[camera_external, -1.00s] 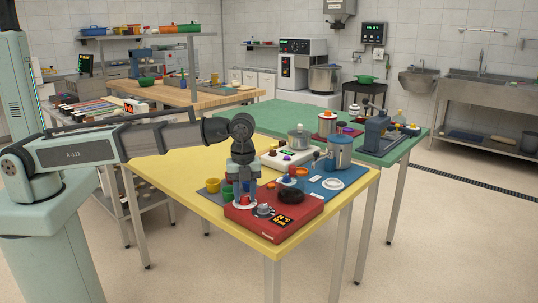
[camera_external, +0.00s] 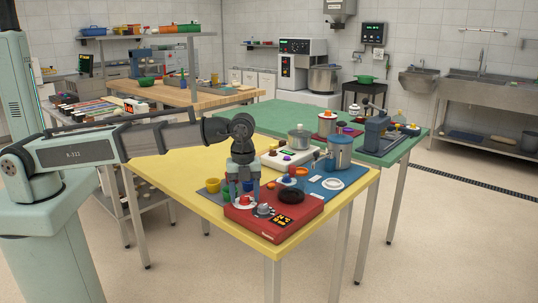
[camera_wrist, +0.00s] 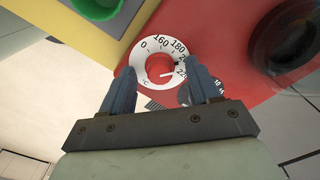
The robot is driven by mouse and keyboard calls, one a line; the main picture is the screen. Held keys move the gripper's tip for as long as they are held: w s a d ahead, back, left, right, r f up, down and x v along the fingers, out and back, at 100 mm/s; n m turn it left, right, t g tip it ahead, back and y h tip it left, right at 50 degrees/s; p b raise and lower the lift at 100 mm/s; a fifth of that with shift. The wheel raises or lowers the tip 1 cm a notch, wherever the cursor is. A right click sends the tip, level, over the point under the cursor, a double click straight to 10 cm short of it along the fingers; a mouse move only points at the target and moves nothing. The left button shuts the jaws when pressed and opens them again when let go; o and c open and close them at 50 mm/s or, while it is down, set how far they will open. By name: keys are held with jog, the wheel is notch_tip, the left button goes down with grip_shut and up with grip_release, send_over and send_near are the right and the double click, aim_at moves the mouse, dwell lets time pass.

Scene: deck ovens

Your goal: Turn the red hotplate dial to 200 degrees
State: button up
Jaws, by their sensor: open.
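The red hotplate (camera_external: 275,228) sits at the front corner of the yellow table. Its red dial (camera_wrist: 159,67) has a white ring marked 0, 160, 180 and higher numbers partly hidden by a finger. A pale pointer line on the dial points right, towards the partly covered marks around 200 to 220; I cannot tell the exact value. My gripper (camera_external: 243,195) points down over the dial; in the wrist view (camera_wrist: 160,76) its blue-grey fingers are open on either side of it, with gaps visible.
A grey knob (camera_external: 263,210) and a lit display (camera_external: 284,220) are beside the dial, with a round black plate (camera_external: 291,195) behind. A yellow cup (camera_external: 213,185) and a green cup stand to the left. A blue mat with a pot (camera_external: 340,152) lies behind.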

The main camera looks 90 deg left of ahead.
aim_at(245, 197)
jog(key=shift+r, duration=0.1)
notch_tip(245, 197, up, 14)
jog(key=shift+f, duration=0.2)
dwell(0.5)
